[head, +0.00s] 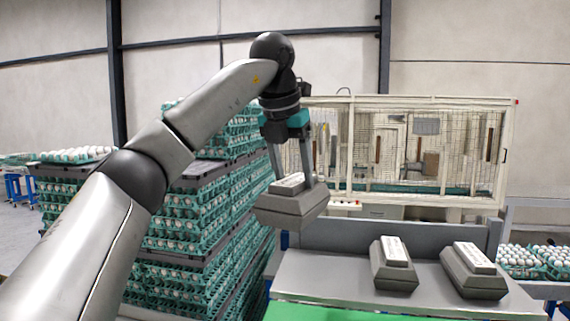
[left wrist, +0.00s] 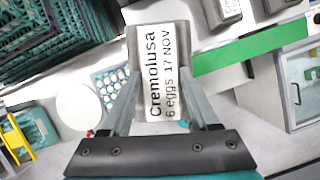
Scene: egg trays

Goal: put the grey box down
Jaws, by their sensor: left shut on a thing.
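My left gripper (head: 292,182) is shut on a grey egg box (head: 290,207) with a white label on top. It holds the box in the air, left of and above the grey table (head: 330,283). In the left wrist view the label (left wrist: 163,80) reads "Cremolusa 6 eggs 17 NOV" and the box sits between the two fingers. Two similar grey boxes stand on the table, one in the middle (head: 394,272) and one to the right (head: 473,278). My right gripper is not in view.
Tall stacks of teal egg trays (head: 200,210) stand left of the table. A green strip (head: 310,312) lies along the table's front. A caged machine (head: 420,150) stands behind. The table's left part is bare. More egg trays (head: 525,262) lie at right.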

